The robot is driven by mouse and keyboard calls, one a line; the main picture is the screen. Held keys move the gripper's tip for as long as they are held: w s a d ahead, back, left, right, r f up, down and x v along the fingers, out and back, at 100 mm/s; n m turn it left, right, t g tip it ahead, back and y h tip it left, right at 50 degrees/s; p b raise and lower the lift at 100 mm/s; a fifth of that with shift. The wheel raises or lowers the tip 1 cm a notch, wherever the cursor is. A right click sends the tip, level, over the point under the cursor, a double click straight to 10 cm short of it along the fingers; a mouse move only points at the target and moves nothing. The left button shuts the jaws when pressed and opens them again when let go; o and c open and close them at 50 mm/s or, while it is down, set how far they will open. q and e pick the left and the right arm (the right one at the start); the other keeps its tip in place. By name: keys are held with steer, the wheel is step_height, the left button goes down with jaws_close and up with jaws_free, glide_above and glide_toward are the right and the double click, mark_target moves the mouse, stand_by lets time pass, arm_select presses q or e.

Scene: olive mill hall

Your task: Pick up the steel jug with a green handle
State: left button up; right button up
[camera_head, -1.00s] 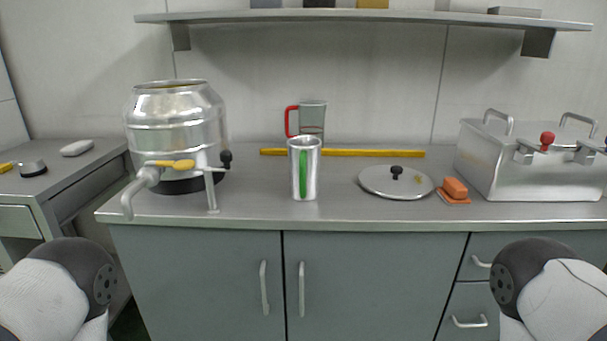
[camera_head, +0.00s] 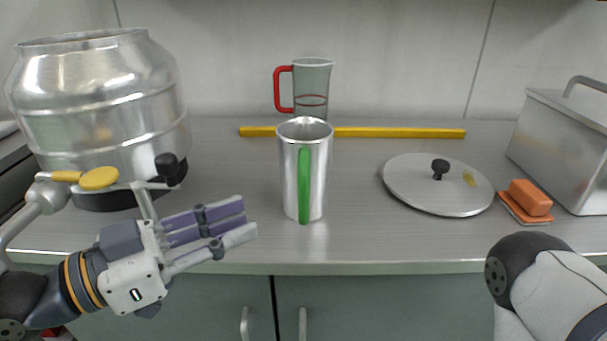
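The steel jug (camera_head: 289,180) stands upright on the counter near the middle of the head view. Its green handle (camera_head: 304,186) faces me. My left gripper (camera_head: 250,222) is in front of the counter's front edge, to the left of the jug and apart from it. Its fingers point right towards the jug, and nothing shows in them. The fingers lie near each other in this view, and how far they are apart is hard to judge. My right gripper is not in view; only part of my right arm shows at the lower right.
A clear jug with a red handle (camera_head: 312,85) stands behind the steel jug. A yellow bar (camera_head: 400,133) lies along the back. A large steel vessel with a tap (camera_head: 100,100) stands left. A round lid (camera_head: 420,190), an orange block (camera_head: 530,197) and a steel box (camera_head: 560,150) are right.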

mark_target(299, 204)
arm_select(q)
steer(key=x, duration=1)
steer(key=shift+s+d+b, duration=0.25)
steer(key=shift+d+b, duration=0.05)
steer(key=shift+d, duration=0.05)
steer(key=shift+r, duration=0.1)
jaws_close()
